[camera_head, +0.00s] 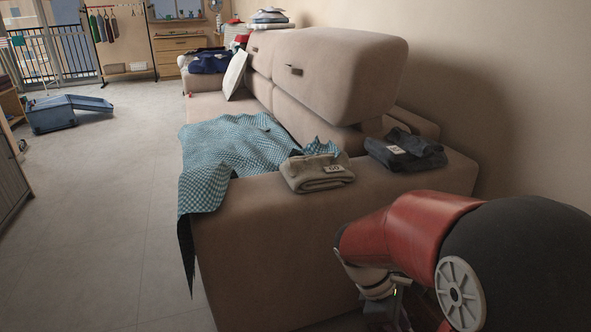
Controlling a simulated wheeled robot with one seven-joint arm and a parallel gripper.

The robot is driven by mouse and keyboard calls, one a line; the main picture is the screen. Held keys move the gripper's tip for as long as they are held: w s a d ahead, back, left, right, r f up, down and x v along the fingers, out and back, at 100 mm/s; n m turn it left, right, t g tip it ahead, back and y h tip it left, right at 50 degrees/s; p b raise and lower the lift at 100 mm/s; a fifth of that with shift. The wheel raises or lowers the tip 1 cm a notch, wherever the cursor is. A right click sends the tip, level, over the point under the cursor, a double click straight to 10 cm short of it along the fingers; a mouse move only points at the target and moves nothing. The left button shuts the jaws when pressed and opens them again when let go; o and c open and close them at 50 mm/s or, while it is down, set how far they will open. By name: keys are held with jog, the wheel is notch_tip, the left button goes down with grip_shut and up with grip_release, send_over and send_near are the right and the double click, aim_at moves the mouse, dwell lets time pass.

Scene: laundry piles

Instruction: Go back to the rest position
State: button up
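My arm shows at the lower right, a red link and a dark rounded link in front of the near end of the sofa. My gripper's fingers cannot be made out; the arm runs out of the picture at the bottom edge. The beige sofa (270,225) stands just beyond the arm. On its near armrest lie a folded grey-beige garment (312,177) and a folded dark garment (408,155), each with a white tag. A blue-and-white checked cloth (235,150) is spread over the seat and hangs over the armrest's left side.
Open floor (110,210) lies left of the sofa. A blue open suitcase (52,114) is on the floor at the far left. A clothes rack (152,45) and a wooden dresser (180,45) stand at the back. The wall (510,90) is close on the right.

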jog(key=s+a+r+m+t+y+p, duration=0.2)
jog(key=s+r+m+t+y, duration=0.1)
jog(key=r+m, duration=0.3)
jog(key=s+a+r+m+t+y+p, duration=0.2)
jog(key=s+a+r+m+t, duration=0.1)
jog(key=r+m, duration=0.4)
notch_tip(320, 180, up, 3)
jog(key=s+t, duration=0.1)
jog(key=t, duration=0.1)
jog(key=shift+s+r+m+t+y, duration=0.2)
jog(key=shift+s+m+t+y, duration=0.1)
jog(key=shift+s+t+y, duration=0.1)
